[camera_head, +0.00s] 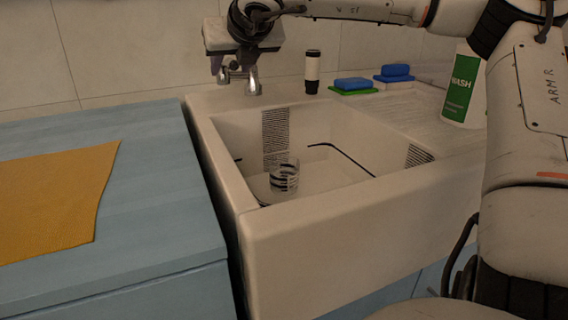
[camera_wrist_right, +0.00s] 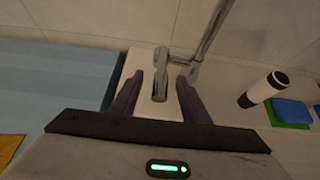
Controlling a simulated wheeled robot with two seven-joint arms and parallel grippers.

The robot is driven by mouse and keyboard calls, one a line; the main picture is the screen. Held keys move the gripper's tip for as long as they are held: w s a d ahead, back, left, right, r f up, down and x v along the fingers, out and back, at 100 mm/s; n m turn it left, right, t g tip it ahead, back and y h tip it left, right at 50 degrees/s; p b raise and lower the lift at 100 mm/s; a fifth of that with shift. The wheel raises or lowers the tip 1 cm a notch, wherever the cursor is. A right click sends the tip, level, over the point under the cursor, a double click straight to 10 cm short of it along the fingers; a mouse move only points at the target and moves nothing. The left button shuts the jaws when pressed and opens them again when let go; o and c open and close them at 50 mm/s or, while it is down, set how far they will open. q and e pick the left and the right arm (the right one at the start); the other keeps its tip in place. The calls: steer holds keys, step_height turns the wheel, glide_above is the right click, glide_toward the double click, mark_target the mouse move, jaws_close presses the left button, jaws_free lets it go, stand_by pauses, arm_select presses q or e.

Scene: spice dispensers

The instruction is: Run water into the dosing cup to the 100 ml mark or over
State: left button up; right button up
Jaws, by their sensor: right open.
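The dosing cup (camera_head: 284,177) is clear with dark marks. It stands inside the white sink (camera_head: 300,248); I cannot make out any water in it. The metal tap (camera_head: 253,82) is at the sink's back edge, partly hidden by my right gripper (camera_head: 229,68). In the right wrist view the open fingers of that gripper (camera_wrist_right: 159,78) are on either side of the tap's handle (camera_wrist_right: 160,91), with gaps visible on both sides. No water stream shows under the tap. My left gripper is in neither view.
A blue counter (camera_head: 150,150) with an orange cloth (camera_head: 55,200) lies left. My right arm fills the right side.

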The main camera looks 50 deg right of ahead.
steer(key=c, duration=0.8)
steer(key=shift+r, duration=0.15)
